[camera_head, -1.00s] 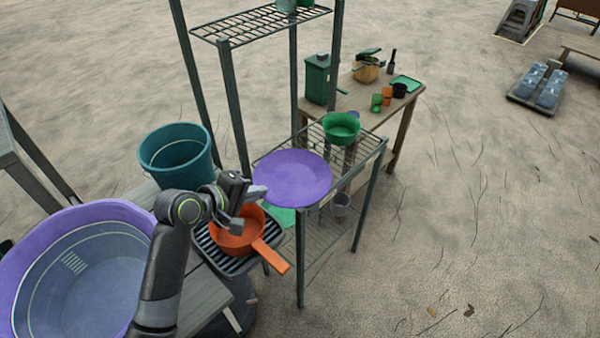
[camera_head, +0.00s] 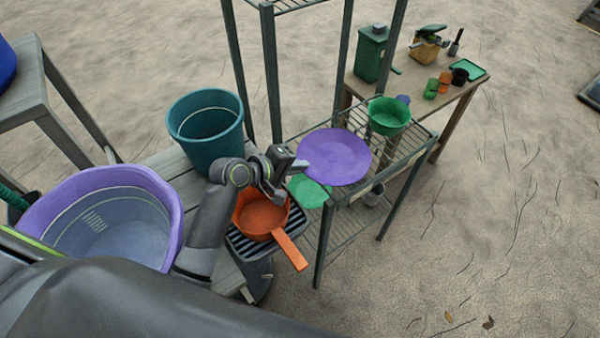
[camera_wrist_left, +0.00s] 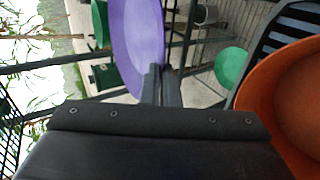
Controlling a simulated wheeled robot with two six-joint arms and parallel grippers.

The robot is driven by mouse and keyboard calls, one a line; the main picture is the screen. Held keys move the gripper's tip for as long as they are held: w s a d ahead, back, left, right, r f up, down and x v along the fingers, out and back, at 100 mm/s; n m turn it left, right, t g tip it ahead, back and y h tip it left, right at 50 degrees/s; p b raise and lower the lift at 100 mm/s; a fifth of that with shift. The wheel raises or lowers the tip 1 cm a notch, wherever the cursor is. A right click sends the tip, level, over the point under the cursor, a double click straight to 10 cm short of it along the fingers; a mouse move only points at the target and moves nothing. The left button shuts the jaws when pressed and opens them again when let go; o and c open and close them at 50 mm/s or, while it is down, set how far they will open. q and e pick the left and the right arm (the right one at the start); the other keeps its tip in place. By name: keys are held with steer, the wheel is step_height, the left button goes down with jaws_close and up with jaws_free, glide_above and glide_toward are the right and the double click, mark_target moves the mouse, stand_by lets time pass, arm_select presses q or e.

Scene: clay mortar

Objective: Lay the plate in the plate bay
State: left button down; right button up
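The purple plate (camera_head: 334,157) is in my left gripper (camera_head: 295,166), at the plate's left edge. In the left wrist view the two fingers (camera_wrist_left: 161,84) are closed together at the rim of the plate (camera_wrist_left: 137,40). In the head view the plate appears over the left part of the wire rack shelf (camera_head: 404,150). I cannot tell whether it touches the shelf. No area is clearly recognisable as the plate bay; the plate hides part of the shelf. My right gripper is not in view.
A green bowl (camera_head: 389,115) stands on the shelf, right of the plate. A green round thing (camera_head: 308,191) shows below the plate. An orange pan (camera_head: 262,217) sits on a dark grate close below my gripper. A teal bucket (camera_head: 206,122) and purple tub (camera_head: 110,215) are left.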

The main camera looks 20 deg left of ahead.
arm_select(q)
step_height(320, 180, down, 3)
steer(key=shift+f, duration=0.1)
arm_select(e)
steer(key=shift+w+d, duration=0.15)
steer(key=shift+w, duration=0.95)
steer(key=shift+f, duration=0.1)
arm_select(q)
steer(key=shift+f, duration=0.2)
steer(key=c, duration=1.7)
jaws_free()
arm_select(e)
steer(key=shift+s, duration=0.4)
